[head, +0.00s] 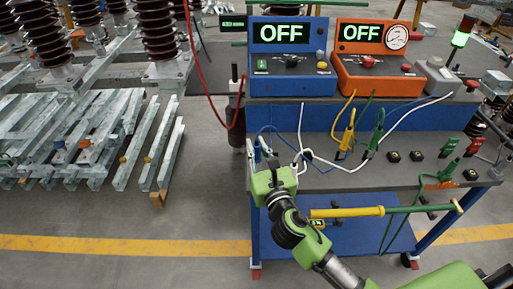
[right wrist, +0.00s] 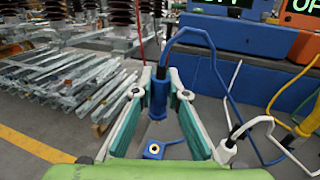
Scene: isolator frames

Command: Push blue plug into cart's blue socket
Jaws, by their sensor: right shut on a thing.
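In the right wrist view the blue plug (right wrist: 158,98) stands roughly upright between the two fingers of my right gripper (right wrist: 160,93), which is shut on it. Its blue cable loops up and off to the right. The cart's blue socket (right wrist: 153,150), with a brass-coloured hole, shows below and nearer than the plug; a gap shows between them in the picture. In the head view my right gripper (head: 264,155) is over the left front edge of the cart (head: 330,176), and the plug and socket are largely hidden. My left gripper is not in view.
A blue box (head: 291,82) and an orange box (head: 378,86), both reading OFF, stand at the cart's back. Metal frames (head: 90,130) stand left, beyond open floor.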

